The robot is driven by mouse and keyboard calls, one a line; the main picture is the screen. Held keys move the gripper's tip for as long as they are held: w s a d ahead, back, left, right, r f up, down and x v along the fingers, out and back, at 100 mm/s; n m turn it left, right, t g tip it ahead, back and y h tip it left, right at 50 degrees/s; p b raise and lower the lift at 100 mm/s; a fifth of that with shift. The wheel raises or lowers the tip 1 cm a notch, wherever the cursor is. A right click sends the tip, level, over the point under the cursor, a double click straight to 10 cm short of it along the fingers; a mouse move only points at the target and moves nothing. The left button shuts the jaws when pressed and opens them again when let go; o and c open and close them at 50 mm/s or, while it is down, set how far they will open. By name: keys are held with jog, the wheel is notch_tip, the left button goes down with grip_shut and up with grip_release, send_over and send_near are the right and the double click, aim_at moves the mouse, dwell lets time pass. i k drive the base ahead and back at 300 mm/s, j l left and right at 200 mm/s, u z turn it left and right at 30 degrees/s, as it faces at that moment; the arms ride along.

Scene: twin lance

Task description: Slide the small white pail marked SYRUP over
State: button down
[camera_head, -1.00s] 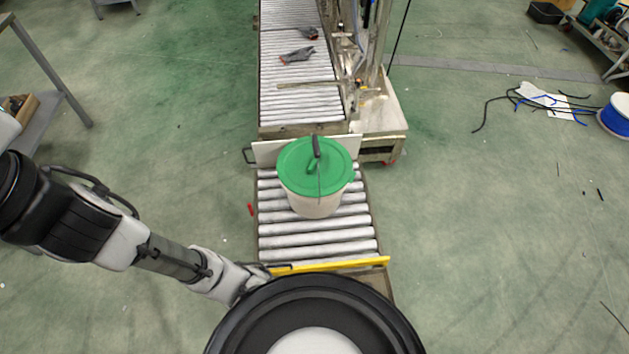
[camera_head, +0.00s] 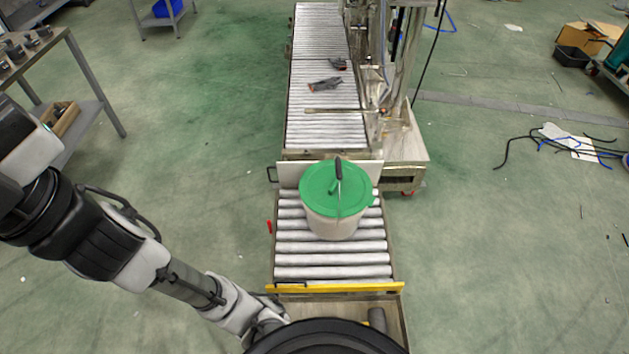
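A small white pail (camera_head: 333,228) with a green lid (camera_head: 325,188) stands upright on the near roller conveyor (camera_head: 333,271). Its thin wire handle with a dark grip (camera_head: 339,168) lies across the lid. No SYRUP marking can be read from here. My arm (camera_head: 190,285) reaches in from the left, and its wrist end lies in front of the conveyor, to the lower left of the pail and apart from it. The fingers of my gripper cannot be made out; my own round black body part hides that area.
A yellow bar (camera_head: 350,288) crosses the conveyor's near end. A white plate (camera_head: 368,171) stands behind the pail. The far roller conveyor (camera_head: 322,131) carries a grey glove (camera_head: 325,84). A machine frame (camera_head: 400,140) stands right of it. Floor right of the near conveyor is clear.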

aim_at(325, 227)
jog(key=k+l+z, duration=0.1)
jog(key=k+z, duration=0.35)
jog(key=j+z, duration=0.2)
jog(key=z, duration=0.2)
jog(key=j+z, duration=0.2)
jog(key=z, duration=0.25)
jog(key=j, duration=1.55)
jog(key=k+j, duration=0.1)
jog(key=j, duration=1.4)
jog(key=i+j, duration=0.15)
jog(key=i, duration=0.2)
